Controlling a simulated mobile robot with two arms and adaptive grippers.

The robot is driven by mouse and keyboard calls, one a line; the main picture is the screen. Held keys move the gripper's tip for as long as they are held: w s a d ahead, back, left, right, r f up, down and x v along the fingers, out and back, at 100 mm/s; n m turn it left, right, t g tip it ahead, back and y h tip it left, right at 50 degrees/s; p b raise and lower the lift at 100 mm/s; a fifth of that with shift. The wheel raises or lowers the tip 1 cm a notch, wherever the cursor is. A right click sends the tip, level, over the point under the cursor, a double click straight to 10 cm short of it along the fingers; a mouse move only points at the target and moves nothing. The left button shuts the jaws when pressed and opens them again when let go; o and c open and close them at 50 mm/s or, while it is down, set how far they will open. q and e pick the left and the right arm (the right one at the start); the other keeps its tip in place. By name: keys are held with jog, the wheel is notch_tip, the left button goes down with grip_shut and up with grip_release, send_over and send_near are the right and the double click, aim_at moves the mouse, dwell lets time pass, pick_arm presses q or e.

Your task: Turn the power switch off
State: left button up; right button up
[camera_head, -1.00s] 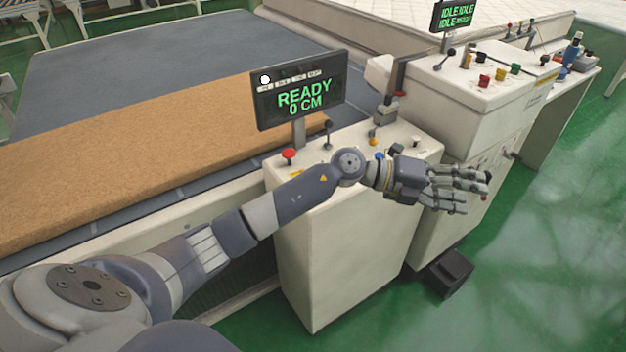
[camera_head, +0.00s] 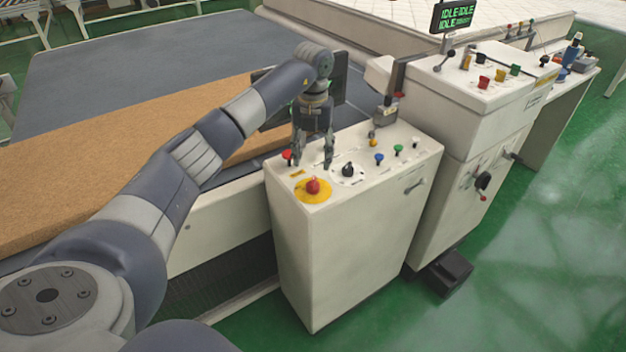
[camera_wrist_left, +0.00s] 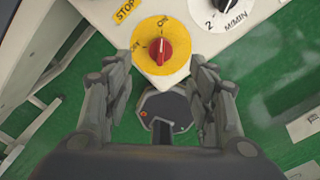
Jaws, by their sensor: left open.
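The power switch is a red knob on a round yellow plate (camera_head: 314,190), at the near left corner of the white control box's top (camera_head: 400,150). In the left wrist view the red knob (camera_wrist_left: 161,50) shows close up. Its ridge points up toward the ON mark; the OFF mark is to the left. My left gripper (camera_head: 312,160) is open and empty, pointing down above the box top, just behind the switch. In the left wrist view my left gripper (camera_wrist_left: 160,75) has its fingers spread at either side below the knob, apart from it. My right gripper is not in view.
A red button (camera_head: 287,155) stands beside the left fingers. A black dial (camera_head: 348,170) is right of the switch, with blue (camera_head: 379,157) and green (camera_head: 398,148) buttons beyond. My arm partly hides the display (camera_head: 340,85). A brown mattress slab (camera_head: 90,150) lies at left.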

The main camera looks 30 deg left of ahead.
aim_at(313, 181)
pick_arm(q)
notch_tip(313, 181, down, 9)
jog(key=shift+f+p, duration=0.1)
jog(key=shift+p, duration=1)
jog(key=c, duration=1.1)
